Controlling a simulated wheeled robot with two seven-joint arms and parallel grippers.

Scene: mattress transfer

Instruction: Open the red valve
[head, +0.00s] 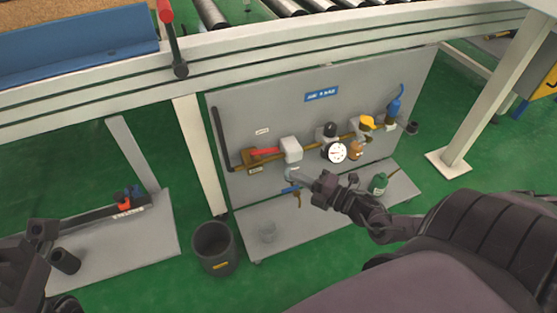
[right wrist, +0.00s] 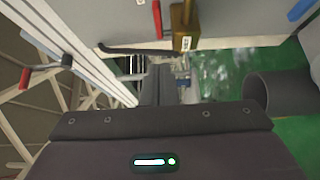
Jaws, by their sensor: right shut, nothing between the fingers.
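The red valve handle (head: 264,152) lies nearly level on a brass valve body (head: 247,157) at the left of the grey panel's pipework. In the right wrist view, the red handle (right wrist: 158,20) hangs beside the brass body (right wrist: 183,28) at the top. My right gripper (head: 318,188) is shut and empty in front of the panel, below and right of the red handle and apart from it. Its closed fingers (right wrist: 158,82) show in the right wrist view. My left gripper (head: 54,245) is at the lower left, its two dark fingers apart, far from the valve.
A pressure gauge (head: 337,152), a white box (head: 291,149) and a yellow-capped fitting (head: 366,123) sit along the panel's pipe. A dark bucket (head: 214,248) stands on the green floor. A conveyor frame (head: 300,37) runs above, with a leg (head: 200,155) left of the panel.

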